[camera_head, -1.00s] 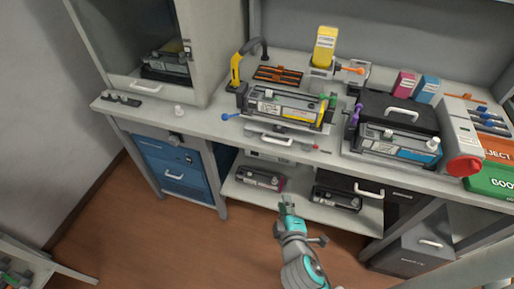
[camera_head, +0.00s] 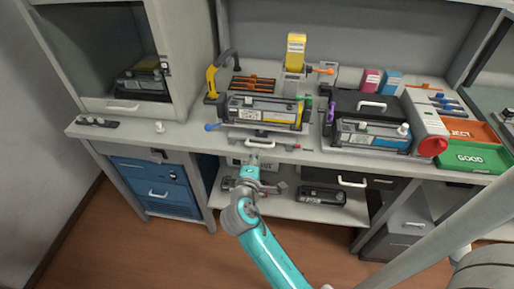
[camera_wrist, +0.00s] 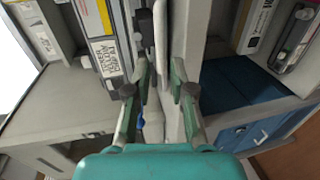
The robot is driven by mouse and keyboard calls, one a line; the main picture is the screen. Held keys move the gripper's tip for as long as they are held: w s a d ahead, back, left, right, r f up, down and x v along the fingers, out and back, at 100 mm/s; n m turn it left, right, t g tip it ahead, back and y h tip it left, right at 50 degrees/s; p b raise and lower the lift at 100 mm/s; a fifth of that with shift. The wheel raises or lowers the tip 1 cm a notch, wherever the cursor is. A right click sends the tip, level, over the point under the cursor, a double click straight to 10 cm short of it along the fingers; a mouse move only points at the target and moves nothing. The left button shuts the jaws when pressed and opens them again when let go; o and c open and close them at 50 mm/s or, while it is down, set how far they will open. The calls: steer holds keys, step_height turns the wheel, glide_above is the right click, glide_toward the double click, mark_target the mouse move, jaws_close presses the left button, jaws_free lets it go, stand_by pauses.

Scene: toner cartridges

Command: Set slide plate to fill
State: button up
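The slide plate lies under a grey cartridge with a yellow stripe (camera_head: 262,110) on the bench. Its white handle (camera_head: 262,143) sticks out at the bench's front edge. My gripper (camera_head: 254,160) is just below and in front of this handle. In the wrist view my gripper (camera_wrist: 162,68) has its two fingers apart, with a pale bar that looks like the handle (camera_wrist: 160,38) between or just beyond the tips. I cannot tell whether either finger touches it. The cartridge also shows in the wrist view (camera_wrist: 103,35), left of the fingers.
A yellow bottle (camera_head: 296,48) stands in a fixture with an orange lever (camera_head: 322,71) behind the cartridge. A blue-striped cartridge (camera_head: 370,134) sits to the right. Cartridges lie on the lower shelf (camera_head: 290,209) below. Blue drawers (camera_head: 160,185) stand to the left.

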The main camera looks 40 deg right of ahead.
mark_target(259, 146)
steer(key=shift+x, duration=3.05)
jaws_close()
steer(key=shift+d, duration=0.1)
